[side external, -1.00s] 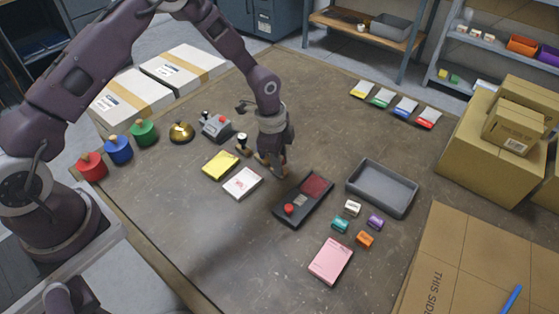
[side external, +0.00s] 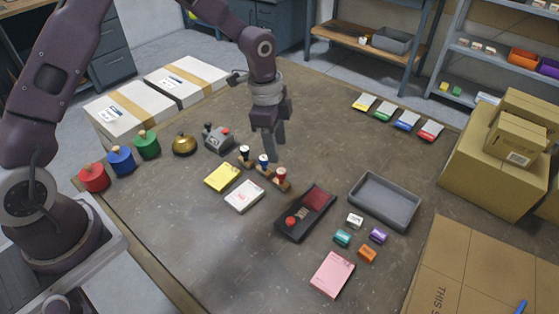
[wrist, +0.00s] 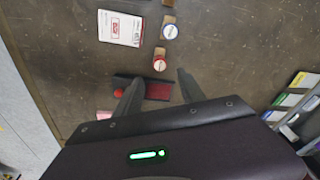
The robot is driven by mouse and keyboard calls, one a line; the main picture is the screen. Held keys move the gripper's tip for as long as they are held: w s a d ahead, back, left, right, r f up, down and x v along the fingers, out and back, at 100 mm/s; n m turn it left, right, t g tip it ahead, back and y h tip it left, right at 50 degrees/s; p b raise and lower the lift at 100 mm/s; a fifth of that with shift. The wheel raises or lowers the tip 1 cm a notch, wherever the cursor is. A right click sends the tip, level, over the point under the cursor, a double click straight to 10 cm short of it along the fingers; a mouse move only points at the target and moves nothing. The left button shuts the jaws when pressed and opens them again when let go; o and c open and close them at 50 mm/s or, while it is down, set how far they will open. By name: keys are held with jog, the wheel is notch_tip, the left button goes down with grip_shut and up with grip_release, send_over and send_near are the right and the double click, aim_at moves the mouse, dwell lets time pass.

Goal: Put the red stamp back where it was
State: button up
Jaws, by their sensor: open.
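The red stamp (side external: 281,174) stands upright on the table at the near right end of a short row of stamps. The blue stamp (side external: 263,161) is beside it, and the black stamp (side external: 244,153) is beyond that. In the wrist view the red stamp (wrist: 159,62) shows just ahead of the fingertips, with the blue stamp (wrist: 170,31) above it. My gripper (side external: 273,155) is above and behind the row. The wrist view shows its fingers (wrist: 160,79) spread with nothing between them.
A black ink pad case (side external: 305,212) with a red pad lies to the right. A white printed card (side external: 244,196) and yellow pad (side external: 222,177) lie to the left. A grey tray (side external: 384,201) and several small coloured blocks are further right.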

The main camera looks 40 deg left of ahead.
jog(key=s+a+r+n+t+y, duration=0.1)
jog(key=s+a+r+n, duration=0.15)
jog(key=s+r, duration=0.5)
jog(key=s+a+r+n+t+y, duration=0.1)
jog(key=s+r+n, duration=0.3)
jog(key=r, duration=0.7)
jog(key=s+r+n+t, duration=0.1)
jog(key=s+n, duration=0.2)
jog(key=s, duration=0.5)
jog(key=s+a+r+n+t, duration=0.1)
jog(key=s+n, duration=0.3)
jog(key=s, duration=0.5)
jog(key=shift+s+r+t+h, duration=0.2)
jog(key=shift+r+t+h, duration=0.2)
jog(key=shift+r, duration=0.3)
jog(key=shift+a, duration=0.1)
